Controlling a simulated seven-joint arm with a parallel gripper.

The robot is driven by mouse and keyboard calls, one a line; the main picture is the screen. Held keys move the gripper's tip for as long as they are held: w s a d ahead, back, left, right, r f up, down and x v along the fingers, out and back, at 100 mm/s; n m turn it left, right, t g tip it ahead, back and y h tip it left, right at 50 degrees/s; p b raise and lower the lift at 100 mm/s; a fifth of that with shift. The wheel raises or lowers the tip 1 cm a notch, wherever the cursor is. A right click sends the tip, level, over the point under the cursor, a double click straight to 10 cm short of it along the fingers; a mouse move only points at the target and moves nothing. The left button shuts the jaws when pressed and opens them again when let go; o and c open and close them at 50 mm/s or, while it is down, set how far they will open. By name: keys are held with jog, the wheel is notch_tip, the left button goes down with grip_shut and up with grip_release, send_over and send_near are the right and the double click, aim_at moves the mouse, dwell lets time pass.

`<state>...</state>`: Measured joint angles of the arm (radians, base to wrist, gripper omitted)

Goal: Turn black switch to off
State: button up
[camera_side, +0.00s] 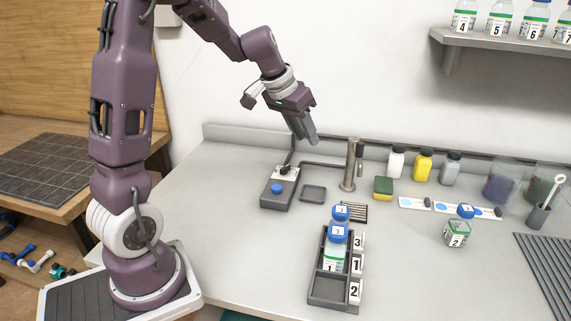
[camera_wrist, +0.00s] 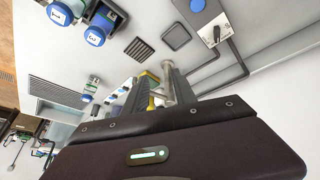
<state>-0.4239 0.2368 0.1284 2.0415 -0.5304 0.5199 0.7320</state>
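A grey box with a white plate (camera_side: 285,173) stands near the back of the bench. A small black switch (camera_side: 284,169) sits on the plate, and a round blue button (camera_side: 277,188) is on the box's front part. In the wrist view the black switch (camera_wrist: 216,33) shows at the upper right, near the blue button (camera_wrist: 197,5). Which way the switch is tipped is too small to tell. My gripper (camera_side: 308,139) is above and to the right of the box, apart from it. In the wrist view the fingers (camera_wrist: 160,82) stand apart with nothing held between them.
A metal tap (camera_side: 350,165) stands right of the box, with a dark pipe behind. A small square tray (camera_side: 313,193) lies beside the box. A rack (camera_side: 331,291) with bottles is in front. Bottles and a sponge (camera_side: 383,188) stand farther right.

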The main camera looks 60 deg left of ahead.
jog(key=n+y, duration=0.1)
send_near(287, 166)
jog(key=w, duration=0.1)
jog(key=shift+g+y, duration=0.3)
jog(key=shift+g, duration=0.1)
jog(key=x, duration=0.7)
jog(key=shift+d+f, duration=0.1)
jog(key=shift+f, duration=0.1)
jog(key=shift+w+f, duration=0.1)
jog(key=shift+f, duration=0.25)
jog(key=shift+c, duration=0.2)
grip_shut()
